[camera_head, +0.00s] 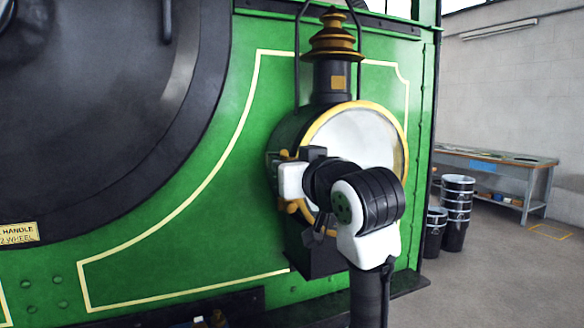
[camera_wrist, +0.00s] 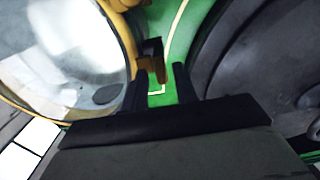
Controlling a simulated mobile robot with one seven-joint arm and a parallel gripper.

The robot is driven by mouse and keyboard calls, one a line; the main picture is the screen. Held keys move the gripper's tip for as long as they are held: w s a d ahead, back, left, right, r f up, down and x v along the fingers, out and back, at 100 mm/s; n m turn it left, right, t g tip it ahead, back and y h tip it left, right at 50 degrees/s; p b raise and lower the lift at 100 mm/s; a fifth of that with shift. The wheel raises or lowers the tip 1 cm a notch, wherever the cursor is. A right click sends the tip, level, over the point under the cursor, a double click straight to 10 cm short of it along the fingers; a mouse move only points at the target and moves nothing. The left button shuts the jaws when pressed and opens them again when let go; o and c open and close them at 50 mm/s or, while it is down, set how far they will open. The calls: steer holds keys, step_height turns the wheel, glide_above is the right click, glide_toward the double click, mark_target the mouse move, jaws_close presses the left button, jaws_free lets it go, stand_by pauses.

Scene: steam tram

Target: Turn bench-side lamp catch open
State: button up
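The lamp (camera_head: 362,130) has a brass rim, pale glass and a brass-topped chimney, and is mounted on the green front. In the wrist view its yellow rim (camera_wrist: 122,28) and glass fill the left side. A small dark and brown piece, apparently the catch (camera_wrist: 151,48), sticks out beside the rim. My gripper (camera_wrist: 160,82) is open, with its two dark fingers apart. The catch's end lies in the gap between the fingertips, closer to the left finger; I cannot tell if they touch. In the head view my wrist covers the lamp's lower left rim, hiding the catch.
A large dark round boiler door (camera_head: 90,100) bulges at the left, and also close at the right in the wrist view (camera_wrist: 275,70). A workbench (camera_head: 500,160) and stacked black buckets (camera_head: 457,212) stand at the right. The floor there is mostly clear.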

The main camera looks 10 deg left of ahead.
steer(key=b+v, duration=0.4)
steer(key=v, duration=0.9)
steer(key=shift+s+d, duration=0.2)
steer(key=shift+s, duration=0.15)
